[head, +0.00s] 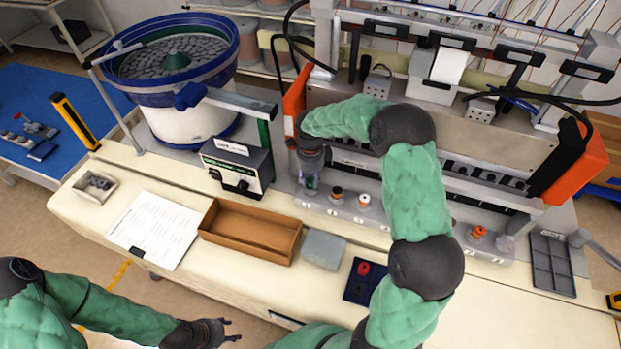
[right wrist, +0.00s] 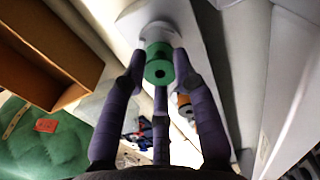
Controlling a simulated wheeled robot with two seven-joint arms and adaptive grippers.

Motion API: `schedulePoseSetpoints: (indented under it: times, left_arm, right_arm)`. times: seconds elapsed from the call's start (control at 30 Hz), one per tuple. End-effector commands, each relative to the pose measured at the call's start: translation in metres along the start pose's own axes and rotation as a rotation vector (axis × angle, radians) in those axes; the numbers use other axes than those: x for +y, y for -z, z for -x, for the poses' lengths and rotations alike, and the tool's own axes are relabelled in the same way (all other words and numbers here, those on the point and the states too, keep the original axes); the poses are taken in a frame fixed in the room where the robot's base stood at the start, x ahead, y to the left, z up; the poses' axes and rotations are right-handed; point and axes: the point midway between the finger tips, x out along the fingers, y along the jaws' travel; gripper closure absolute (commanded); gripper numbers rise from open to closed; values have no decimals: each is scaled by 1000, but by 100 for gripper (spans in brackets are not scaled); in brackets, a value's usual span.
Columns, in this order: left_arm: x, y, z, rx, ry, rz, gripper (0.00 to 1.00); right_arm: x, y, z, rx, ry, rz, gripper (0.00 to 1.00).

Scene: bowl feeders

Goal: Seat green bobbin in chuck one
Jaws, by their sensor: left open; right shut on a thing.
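The green bobbin (right wrist: 158,73) is between the fingers of my right gripper (right wrist: 160,78), which is shut on it, its end with a dark centre hole facing the wrist camera. In the head view my right gripper (head: 310,178) points down at the left end of the grey chuck rail (head: 420,232), and only a sliver of green shows between the fingers. A pale round chuck (right wrist: 158,32) shows just beyond the bobbin in the right wrist view. I cannot tell whether the bobbin touches it. My left gripper (head: 225,331) is open and empty at the bottom, apart from the bench.
Beside my right gripper, an orange-and-black bobbin (head: 337,192) and a white-and-orange one (head: 364,200) stand on the rail. An orange bobbin (head: 478,233) stands farther right. A red bobbin (head: 364,267) is on a dark blue holder. An open brown box (head: 250,232) lies in front.

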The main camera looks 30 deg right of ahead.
Motion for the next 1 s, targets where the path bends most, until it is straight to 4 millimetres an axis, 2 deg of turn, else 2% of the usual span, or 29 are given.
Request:
schedulePoseSetpoints:
  times: [0.77, 0.8, 1.0]
  left_arm:
    - [-4, 0, -10, 0, 0, 0, 54]
    - [-4, 0, -10, 0, 0, 0, 54]
    - [-3, 0, -10, 0, 0, 0, 54]
  right_arm:
    - [0, 0, -13, 0, 0, 0, 93]
    - [0, 0, -12, 0, 0, 0, 61]
    - [0, 0, -12, 0, 0, 0, 61]
